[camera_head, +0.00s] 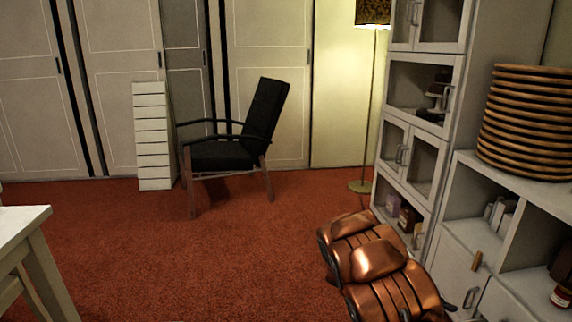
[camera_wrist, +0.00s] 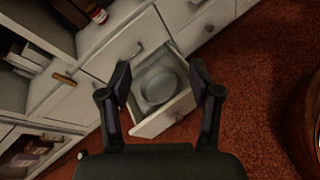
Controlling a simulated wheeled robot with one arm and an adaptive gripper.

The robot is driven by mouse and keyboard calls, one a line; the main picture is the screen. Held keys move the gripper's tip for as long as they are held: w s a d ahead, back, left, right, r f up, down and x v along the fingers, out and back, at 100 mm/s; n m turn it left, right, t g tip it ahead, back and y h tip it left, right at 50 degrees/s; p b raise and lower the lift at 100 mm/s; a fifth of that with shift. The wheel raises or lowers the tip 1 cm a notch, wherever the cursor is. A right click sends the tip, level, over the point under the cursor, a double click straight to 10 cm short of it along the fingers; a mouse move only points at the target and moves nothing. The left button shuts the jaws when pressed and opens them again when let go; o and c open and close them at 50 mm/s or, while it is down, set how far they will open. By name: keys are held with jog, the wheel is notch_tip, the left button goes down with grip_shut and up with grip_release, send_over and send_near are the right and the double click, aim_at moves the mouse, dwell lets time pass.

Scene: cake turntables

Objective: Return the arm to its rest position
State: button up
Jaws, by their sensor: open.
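My gripper (camera_wrist: 160,83) shows in the wrist view with its two dark fingers spread apart and nothing between them. Beyond the fingers, an open drawer (camera_wrist: 152,127) of the white cabinet stands pulled out. A round grey object (camera_wrist: 158,87), like a dish or turntable, lies inside the drawer, apart from the fingers.
A stack of round wooden boards (camera_head: 530,118) sits on the cabinet. A black armchair (camera_head: 235,150) and a white table (camera_head: 20,222) flank open red carpet (camera_head: 200,260).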

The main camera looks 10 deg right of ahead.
jog(key=s+a+r+m+y+p, duration=0.2)
jog(key=s+a+r+p, duration=0.15)
jog(key=r, duration=0.45)
jog(key=s+a+r+m+y+p, duration=0.1)
jog(key=s+a+r+m+p, duration=0.15)
jog(key=a+r+p, duration=0.4)
jog(key=s+a+r+m+y+p, duration=0.2)
jog(key=s+a+r, duration=0.1)
jog(key=r, duration=0.6)
jog(key=s+a+r+t+y+p, duration=0.1)
jog(key=s+a+r+y+p, duration=0.1)
jog(key=s+a+r+p, duration=0.2)
jog(key=s+a+r+m+t+y+p, duration=0.1)
jog(key=s+a+r+t+y+p, duration=0.1)
jog(key=a+r+p, duration=0.4)
jog(key=s+a+r+t+y+p, duration=0.1)
jog(key=s+a+r+y+p, duration=0.2)
jog(key=s+a+r+p, duration=0.3)
jog(key=shift+a+r+t, duration=0.3)
jog(key=shift+a+r, duration=1.65)
jog(key=shift+a, duration=1.7)
jog(key=shift+c, duration=0.2)
